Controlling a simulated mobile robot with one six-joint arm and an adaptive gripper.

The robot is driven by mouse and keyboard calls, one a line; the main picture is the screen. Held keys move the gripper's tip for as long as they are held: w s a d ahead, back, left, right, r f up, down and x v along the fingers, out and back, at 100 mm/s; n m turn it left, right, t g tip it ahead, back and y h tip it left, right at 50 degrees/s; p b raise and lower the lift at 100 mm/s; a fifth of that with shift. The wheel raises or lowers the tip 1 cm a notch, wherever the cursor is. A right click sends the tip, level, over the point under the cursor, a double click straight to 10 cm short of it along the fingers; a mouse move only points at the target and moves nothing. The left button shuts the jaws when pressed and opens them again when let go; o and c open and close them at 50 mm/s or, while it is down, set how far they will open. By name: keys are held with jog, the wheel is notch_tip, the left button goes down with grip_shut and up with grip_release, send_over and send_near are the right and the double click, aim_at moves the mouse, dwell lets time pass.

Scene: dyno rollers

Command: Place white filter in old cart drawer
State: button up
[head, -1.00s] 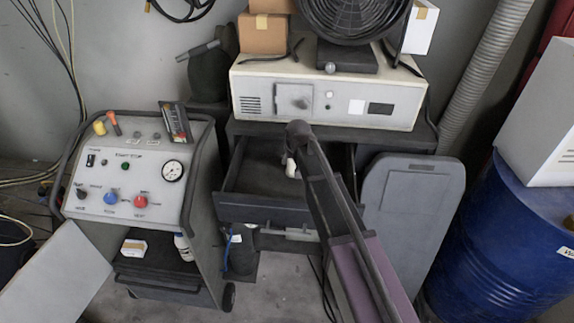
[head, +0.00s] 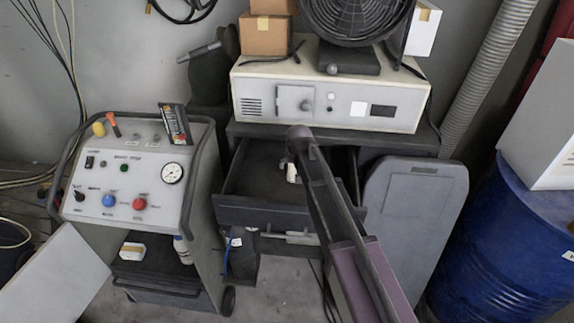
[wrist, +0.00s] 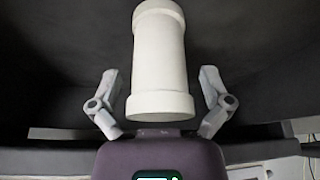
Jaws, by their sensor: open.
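The white filter (wrist: 160,60) is a white cylinder with wider rims at both ends. In the wrist view it stands between the two fingers of my gripper (wrist: 160,88), with a gap on each side. The fingers are open and do not touch it. In the head view the filter (head: 292,173) is a small white shape inside the open dark drawer (head: 255,185) of the old cart, partly hidden by my arm. I cannot tell whether it rests on the drawer floor.
A cream instrument box (head: 330,95) and a black fan (head: 357,25) stand on top of the cart, above the drawer. A grey control cart (head: 135,185) is at left. A dark grey panel (head: 415,225) and a blue barrel (head: 510,240) are at right.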

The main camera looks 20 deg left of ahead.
jog(key=shift+r, duration=0.2)
jog(key=p+v, duration=1.1)
jog(key=v, duration=0.1)
dwell(0.7)
dwell(0.8)
jog(key=shift+d, duration=0.15)
jog(key=s+d+m+g, duration=0.1)
jog(key=s+d, duration=0.3)
jog(key=d, duration=0.9)
jog(key=s+d+m+g+h, duration=0.1)
jog(key=s+d, duration=0.4)
jog(key=d, duration=0.8)
jog(key=s+d+m+g+h, duration=0.1)
jog(key=s+d+m+g, duration=0.1)
jog(key=d, duration=1.2)
jog(key=shift+s+m, duration=0.8)
jog(key=shift+s, duration=0.5)
